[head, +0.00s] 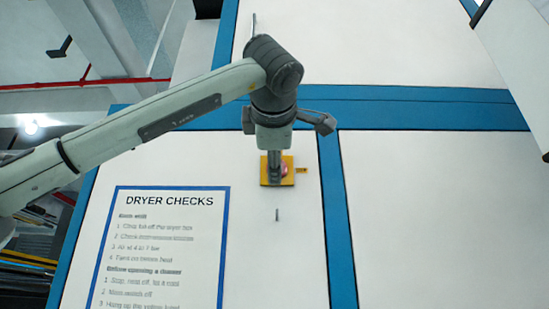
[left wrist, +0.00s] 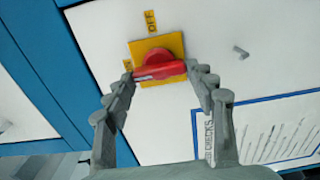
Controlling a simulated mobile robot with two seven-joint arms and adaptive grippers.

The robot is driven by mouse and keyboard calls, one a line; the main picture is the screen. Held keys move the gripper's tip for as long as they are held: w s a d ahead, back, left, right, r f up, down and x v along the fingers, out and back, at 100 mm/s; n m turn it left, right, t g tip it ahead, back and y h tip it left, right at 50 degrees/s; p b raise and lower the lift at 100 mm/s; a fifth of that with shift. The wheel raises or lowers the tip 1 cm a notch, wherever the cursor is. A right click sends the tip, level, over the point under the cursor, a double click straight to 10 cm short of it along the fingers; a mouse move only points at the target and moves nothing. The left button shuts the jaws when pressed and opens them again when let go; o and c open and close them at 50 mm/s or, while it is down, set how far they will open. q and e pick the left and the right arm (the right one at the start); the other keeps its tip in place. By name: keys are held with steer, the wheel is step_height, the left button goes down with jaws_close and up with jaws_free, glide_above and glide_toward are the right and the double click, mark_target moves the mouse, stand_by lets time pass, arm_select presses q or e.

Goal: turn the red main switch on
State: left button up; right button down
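The red main switch (left wrist: 160,66) sits on a square yellow plate (left wrist: 146,46) on a white panel. It also shows in the head view (head: 284,169), mostly covered by my gripper. Its bar lies level in the left wrist view, with a pale mark near the left end, by the ON label (left wrist: 127,66). The OFF label (left wrist: 151,21) is above the plate there. My left gripper (left wrist: 160,72) has its fingers apart, one at each end of the bar. I cannot tell whether they touch it. My right gripper is not in view.
A blue-framed "DRYER CHECKS" sign (head: 160,240) is left of and below the switch in the head view. A small grey peg (head: 277,214) sticks out below the plate. Blue frame strips (head: 420,107) border the panels. A white board (head: 520,60) is at the upper right.

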arm_select(q)
steer(key=o, duration=0.4)
steer(key=s, duration=1.2)
stand_by(0.3)
